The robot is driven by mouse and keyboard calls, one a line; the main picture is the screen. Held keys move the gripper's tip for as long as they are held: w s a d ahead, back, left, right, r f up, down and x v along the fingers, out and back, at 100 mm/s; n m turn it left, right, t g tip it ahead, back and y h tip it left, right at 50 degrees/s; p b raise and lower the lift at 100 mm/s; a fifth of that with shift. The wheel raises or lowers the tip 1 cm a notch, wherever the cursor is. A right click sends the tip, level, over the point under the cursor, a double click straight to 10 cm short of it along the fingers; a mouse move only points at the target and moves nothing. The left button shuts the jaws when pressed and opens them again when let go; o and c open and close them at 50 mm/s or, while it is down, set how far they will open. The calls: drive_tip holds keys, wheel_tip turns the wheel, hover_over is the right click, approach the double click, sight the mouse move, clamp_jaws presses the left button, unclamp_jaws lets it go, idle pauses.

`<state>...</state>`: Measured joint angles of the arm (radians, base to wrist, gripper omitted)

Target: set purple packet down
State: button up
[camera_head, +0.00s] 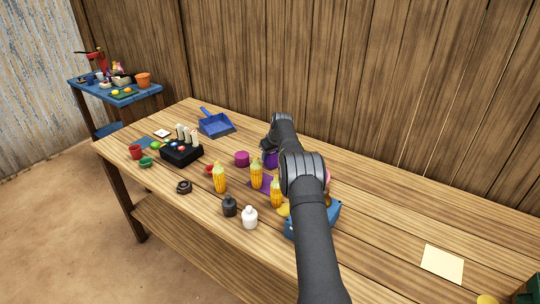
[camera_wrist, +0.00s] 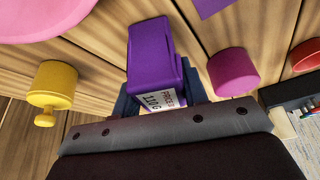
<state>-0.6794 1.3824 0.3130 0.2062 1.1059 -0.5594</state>
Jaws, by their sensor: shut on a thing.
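The purple packet (camera_wrist: 152,60) is a block-like pack with a white printed label, held between the fingers of my gripper (camera_wrist: 160,98) in the wrist view. In the head view the purple packet (camera_head: 271,160) shows only in part, beneath my gripper (camera_head: 268,148) at the back middle of the table. My own arm and wrist cover part of that area. I cannot tell whether the packet's underside touches the wood.
A magenta cylinder (camera_head: 241,158) stands just left of the packet. A blue-based device (camera_head: 328,216) is partly behind my arm. The right of the table is mostly clear around a cream card (camera_head: 442,263).

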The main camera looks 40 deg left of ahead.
drive_tip(key=o, duration=1)
drive_tip(key=shift+f, duration=0.15)
drive_tip(key=shift+o, duration=0.2)
drive_tip(key=v, duration=1.2)
drive_tip(key=shift+s, duration=0.1)
drive_tip(key=x, duration=1.2)
drive_tip(key=shift+r, duration=0.2)
